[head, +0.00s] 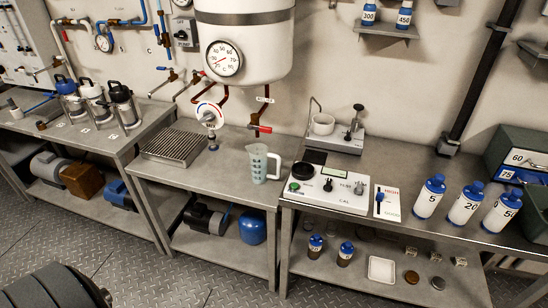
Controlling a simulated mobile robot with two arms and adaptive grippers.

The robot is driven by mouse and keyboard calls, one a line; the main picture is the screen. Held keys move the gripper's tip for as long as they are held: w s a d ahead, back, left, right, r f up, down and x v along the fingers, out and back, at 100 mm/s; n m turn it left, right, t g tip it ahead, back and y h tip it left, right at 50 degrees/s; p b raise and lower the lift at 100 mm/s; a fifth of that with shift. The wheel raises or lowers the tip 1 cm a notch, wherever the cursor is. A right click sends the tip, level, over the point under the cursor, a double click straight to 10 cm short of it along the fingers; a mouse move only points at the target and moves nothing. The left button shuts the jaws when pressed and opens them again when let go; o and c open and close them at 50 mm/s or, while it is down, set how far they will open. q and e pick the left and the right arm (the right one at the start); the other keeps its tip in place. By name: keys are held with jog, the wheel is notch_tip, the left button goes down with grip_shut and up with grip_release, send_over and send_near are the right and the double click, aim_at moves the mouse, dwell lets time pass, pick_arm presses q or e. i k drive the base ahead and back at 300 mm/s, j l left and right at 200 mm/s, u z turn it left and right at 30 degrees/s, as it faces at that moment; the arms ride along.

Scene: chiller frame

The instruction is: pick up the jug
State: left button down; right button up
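The jug (258,164) is a pale, translucent measuring jug with dark markings. It stands upright on the middle metal bench (225,177), near its right end. Its handle is on the right side, towards the calibration panel. Nothing is touching it from above. Neither of my grippers shows in the head view. A dark ribbed part at the lower left looks like part of my own arm.
A grated drip tray (175,144) lies left of the jug. A valve with a round dial (209,115) and a red-handled tap (262,128) hang behind it. The white calibration panel (327,188) stands close on the right. Bare bench lies in front of the jug.

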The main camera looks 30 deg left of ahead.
aim_at(264, 166)
jog(key=u, duration=1.75)
jog(key=i+j+z, duration=0.15)
jog(key=z, duration=0.25)
jog(key=i+j+z, duration=0.15)
jog(key=z, duration=0.25)
jog(key=i+j+z, duration=0.1)
jog(key=z, duration=0.35)
jog(key=j+z, duration=0.4)
